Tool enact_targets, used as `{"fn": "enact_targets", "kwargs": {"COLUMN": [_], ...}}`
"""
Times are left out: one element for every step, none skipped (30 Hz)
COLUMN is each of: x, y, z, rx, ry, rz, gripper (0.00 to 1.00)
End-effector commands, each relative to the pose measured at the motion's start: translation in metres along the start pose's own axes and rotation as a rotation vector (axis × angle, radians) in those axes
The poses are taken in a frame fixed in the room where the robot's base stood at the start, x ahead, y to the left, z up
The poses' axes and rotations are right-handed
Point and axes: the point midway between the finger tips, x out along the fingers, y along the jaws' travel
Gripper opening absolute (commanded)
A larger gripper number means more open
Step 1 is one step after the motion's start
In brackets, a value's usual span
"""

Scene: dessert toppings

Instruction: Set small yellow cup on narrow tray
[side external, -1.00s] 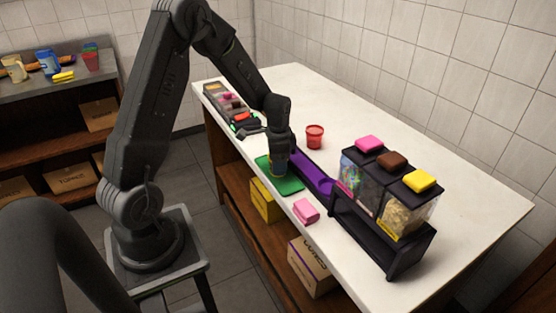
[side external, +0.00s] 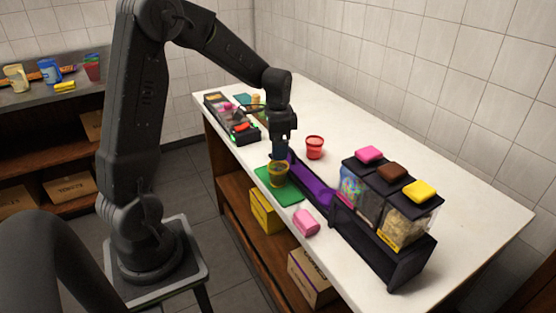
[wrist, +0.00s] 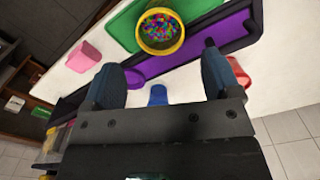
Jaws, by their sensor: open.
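The small yellow cup (side external: 278,173) stands upright on a flat green mat or tray (side external: 290,195). In the wrist view the cup (wrist: 178,40) holds multicoloured bits and sits on the green surface (wrist: 122,28). A long narrow purple tray (side external: 312,184) with dark edges lies beside the green piece; it also shows in the wrist view (wrist: 195,45). My gripper (side external: 279,152) is open and empty, just above and behind the cup. In the wrist view my fingers (wrist: 165,65) are spread, with the cup beyond them and not between them.
A red cup (side external: 315,147) stands behind the purple tray. A black rack (side external: 392,246) with lidded containers is at right, a black organiser (side external: 232,116) at left. The wrist view shows a small blue object (wrist: 158,95).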

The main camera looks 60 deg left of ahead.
Motion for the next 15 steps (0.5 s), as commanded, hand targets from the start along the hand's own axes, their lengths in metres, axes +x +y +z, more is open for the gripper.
{"fn": "enact_targets", "kwargs": {"x": [-0.009, -0.013, -0.018, -0.021, -0.023, -0.026, -0.028, -0.031, -0.035, -0.039, -0.045, -0.053, -0.061, -0.068, -0.079], "y": [-0.001, -0.001, -0.001, -0.001, 0.0, 0.0, 0.0, 0.002, 0.006, 0.01, 0.015, 0.026, 0.035, 0.046, 0.061], "z": [-0.001, -0.001, -0.001, 0.0, 0.0, 0.0, 0.0, -0.001, -0.001, -0.001, -0.001, -0.001, -0.001, 0.0, 0.002], "rx": [0.0, 0.0, 0.0, 0.0, 0.0, 0.0, 0.0, -0.001, -0.005, -0.01, -0.017, -0.029, -0.041, -0.055, -0.075], "ry": [0.003, 0.002, 0.002, 0.002, 0.001, 0.001, 0.002, 0.004, 0.008, 0.013, 0.021, 0.035, 0.049, 0.064, 0.089], "rz": [-0.003, -0.003, -0.003, -0.002, -0.001, -0.001, -0.002, -0.004, -0.009, -0.014, -0.023, -0.036, -0.048, -0.06, -0.077], "gripper": [0.83, 0.83, 0.83, 0.83, 0.83, 0.83, 0.83, 0.83, 0.83, 0.83, 0.83, 0.83, 0.83, 0.83, 0.83]}}
